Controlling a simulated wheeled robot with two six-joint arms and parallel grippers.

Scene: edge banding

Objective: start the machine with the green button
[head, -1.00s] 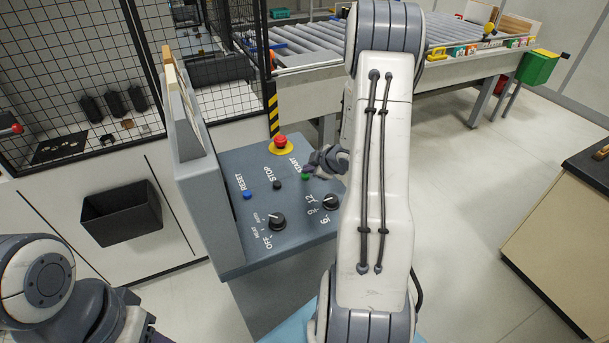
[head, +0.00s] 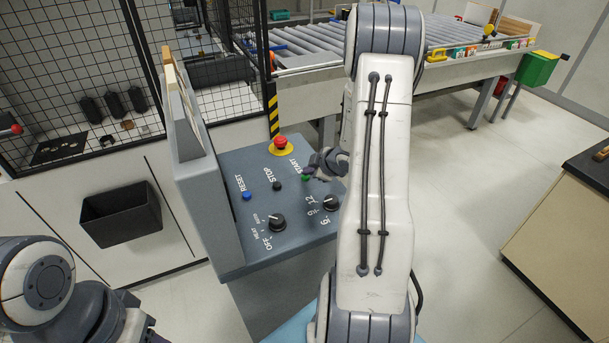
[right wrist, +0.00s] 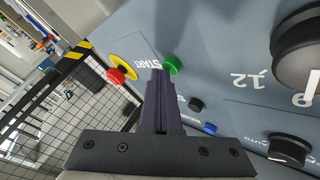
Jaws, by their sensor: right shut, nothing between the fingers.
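The green button (head: 305,178) sits beside the START label on the grey sloping control panel (head: 232,160). It also shows in the right wrist view (right wrist: 173,65), just beyond the fingertips. My right gripper (head: 309,174) is shut and empty, with its tips right at the green button. In the right wrist view the closed fingers (right wrist: 160,72) end just left of and below the button, over the START label. I cannot tell whether they touch it. My left arm shows at the lower left of the head view; its gripper does not show.
The red emergency stop (head: 281,142) on its yellow ring, the black STOP button (head: 277,185), the blue RESET button (head: 247,195) and two black knobs (head: 277,222) share the panel. A mesh fence (head: 75,70) and a roller conveyor (head: 310,60) stand behind.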

